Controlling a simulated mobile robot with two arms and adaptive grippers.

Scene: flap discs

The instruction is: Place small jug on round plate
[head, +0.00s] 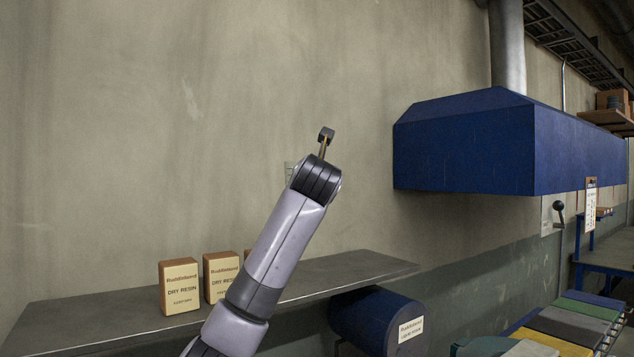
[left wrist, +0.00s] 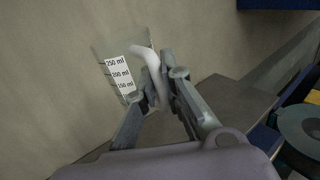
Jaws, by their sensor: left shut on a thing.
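The small jug (left wrist: 119,76) is clear, with a white scale marked in ml and a pale curved handle, in the left wrist view. My left gripper (left wrist: 160,86) is shut on the jug at its handle. In the head view my left gripper (head: 325,138) is raised high in front of the wall, and mostly hides the jug; a faint clear edge (head: 289,171) shows beside it. The jug is in the air, above shelf level in the picture. I cannot make out a round plate in either view. My right gripper is out of view.
A grey shelf (head: 100,322) along the wall carries tan dry resin boxes (head: 180,286). A dark blue drum (head: 376,318) sits below its right end. A large blue hood (head: 480,150) hangs at right. Coloured slabs (head: 560,325) lie at lower right.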

